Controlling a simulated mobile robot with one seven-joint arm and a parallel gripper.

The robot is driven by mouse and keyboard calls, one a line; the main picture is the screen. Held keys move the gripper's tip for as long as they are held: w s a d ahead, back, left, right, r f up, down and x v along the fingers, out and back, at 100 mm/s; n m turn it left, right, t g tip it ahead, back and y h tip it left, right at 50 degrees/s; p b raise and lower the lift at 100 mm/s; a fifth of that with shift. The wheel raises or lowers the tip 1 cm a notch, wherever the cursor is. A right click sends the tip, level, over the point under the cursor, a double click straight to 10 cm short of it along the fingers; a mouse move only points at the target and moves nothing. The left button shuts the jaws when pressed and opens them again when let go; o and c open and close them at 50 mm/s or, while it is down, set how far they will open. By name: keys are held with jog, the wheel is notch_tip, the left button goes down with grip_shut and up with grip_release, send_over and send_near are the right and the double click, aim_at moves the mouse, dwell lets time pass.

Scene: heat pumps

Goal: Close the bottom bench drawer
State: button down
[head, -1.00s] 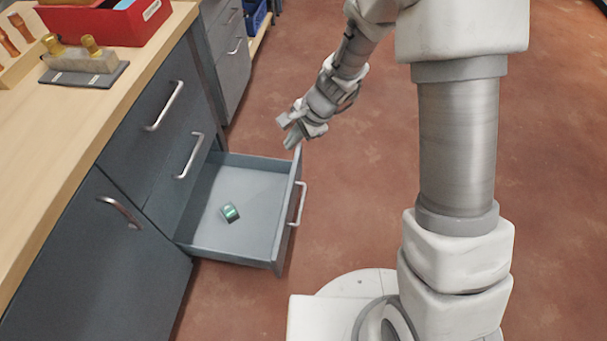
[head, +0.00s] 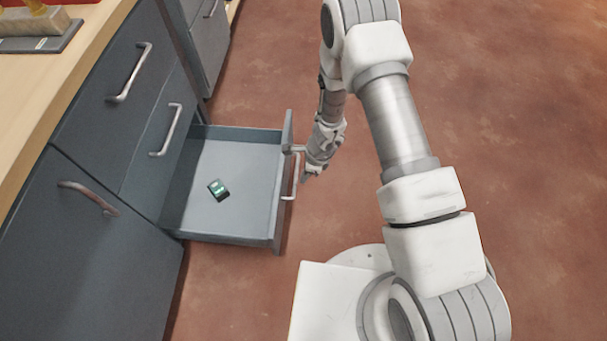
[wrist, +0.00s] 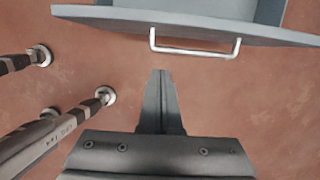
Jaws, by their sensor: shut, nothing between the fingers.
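The bottom bench drawer (head: 228,215) is pulled out from the grey bench cabinet in the head view. A small dark green item (head: 218,190) lies inside it. The drawer's front carries a silver bar handle (head: 294,178), and this handle also shows in the wrist view (wrist: 195,48). My gripper (head: 308,176) is just outside the drawer front, close to the handle. In the wrist view my gripper (wrist: 160,72) is shut and empty, its fingertips pointing at the handle with a small gap between. From the head view I cannot tell whether it touches the handle.
A closed upper drawer with a handle (head: 166,130) and a cabinet door with a handle (head: 88,197) are beside the open drawer. The wooden benchtop (head: 75,70) holds a dark stand (head: 40,42).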

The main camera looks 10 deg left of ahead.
jog(key=a+f+b, duration=0.2)
jog(key=a+f, duration=0.3)
jog(key=f, duration=0.1)
jog(key=shift+s+a+f, duration=0.15)
jog(key=shift+a, duration=0.15)
